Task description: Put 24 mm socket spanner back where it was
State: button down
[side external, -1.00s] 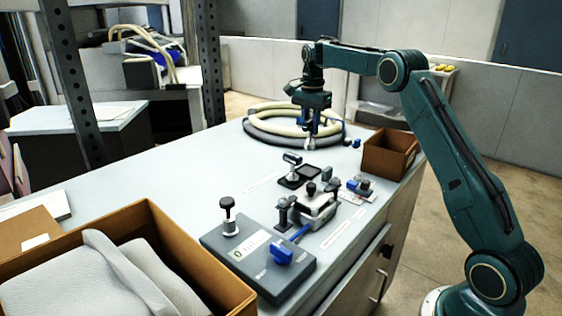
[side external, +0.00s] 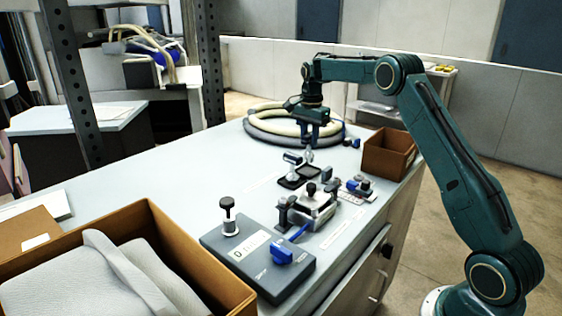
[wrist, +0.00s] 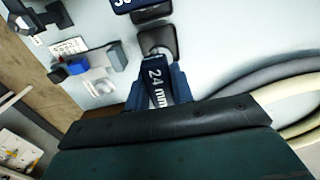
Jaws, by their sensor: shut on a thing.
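My gripper (side external: 311,140) is shut on the 24 mm socket spanner (wrist: 156,86). Its dark handle with white "24 mm" lettering lies between my blue fingers in the wrist view. Its silver end shows just beyond the label, over a black recessed holder (wrist: 170,36). In the side view the spanner (side external: 308,157) hangs low over the far part of the black holder (side external: 288,184). I cannot tell whether it touches it. Another spanner (side external: 293,158) with a dark head stands in the holder beside it; its partly cut-off label (wrist: 124,3) shows in the wrist view.
A clamp-like metal device (side external: 314,203) and a grey base with a blue knob (side external: 258,262) stand nearer the camera. Blue-and-grey parts (side external: 360,186) lie to the right, with a brown box (side external: 390,153) beyond. Coiled hoses (side external: 262,132) lie behind my gripper.

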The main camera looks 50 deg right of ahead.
aim_at(309, 153)
jog(key=shift+f, duration=1.8)
jog(key=shift+f, duration=0.1)
jog(key=c, duration=1.2)
grip_release()
jog(key=shift+f, duration=0.1)
notch_tip(309, 153, up, 12)
jog(key=shift+f, duration=0.1)
jog(key=shift+r, duration=0.3)
